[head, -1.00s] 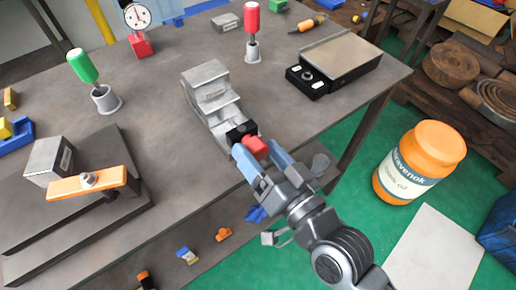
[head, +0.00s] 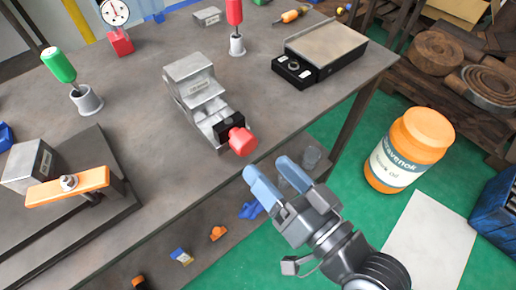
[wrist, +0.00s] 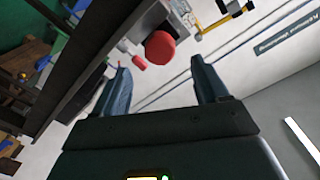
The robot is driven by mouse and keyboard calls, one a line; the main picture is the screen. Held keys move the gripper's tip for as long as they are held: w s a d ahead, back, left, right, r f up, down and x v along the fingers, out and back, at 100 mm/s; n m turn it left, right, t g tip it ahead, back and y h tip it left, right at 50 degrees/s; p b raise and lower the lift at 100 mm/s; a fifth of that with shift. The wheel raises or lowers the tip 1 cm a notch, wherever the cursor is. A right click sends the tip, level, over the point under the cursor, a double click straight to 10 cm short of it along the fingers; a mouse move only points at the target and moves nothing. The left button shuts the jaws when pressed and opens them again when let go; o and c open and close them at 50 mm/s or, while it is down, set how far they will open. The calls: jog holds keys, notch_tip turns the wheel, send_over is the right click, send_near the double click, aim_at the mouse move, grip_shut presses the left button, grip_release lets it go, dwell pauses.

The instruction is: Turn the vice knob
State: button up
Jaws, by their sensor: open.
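The vice (head: 199,95) is a grey metal block on the table near its front edge. Its red knob (head: 242,141) sticks out from a black collar toward the front edge. A round red end, which looks like the knob, shows in the wrist view (wrist: 160,47), beyond and between the fingers. My gripper (head: 268,180) is open and empty, in front of the table edge, below and right of the knob. Its blue fingers are apart from the knob and point toward the table.
A black device with a flat plate (head: 320,50) stands right of the vice. A clamp with an orange bar (head: 68,186) is at left. Red (head: 235,28) and green (head: 66,75) handled tools stand behind. An orange jar (head: 410,150) is at right, over the green floor.

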aim_at(250, 148)
dwell(0.6)
jog(key=n, duration=0.2)
jog(key=w+n+b, duration=0.1)
jog(key=n, duration=0.2)
jog(key=n+y+b, duration=0.1)
jog(key=n, duration=0.2)
jog(key=shift+w+a+f, duration=0.1)
jog(key=shift+w+a, duration=0.1)
jog(key=shift+w, duration=0.1)
jog(key=p+x, duration=0.2)
jog(key=x, duration=0.4)
jog(key=shift+w+a+f, duration=0.15)
jog(key=shift+w+a, duration=0.05)
jog(key=shift+a, duration=0.05)
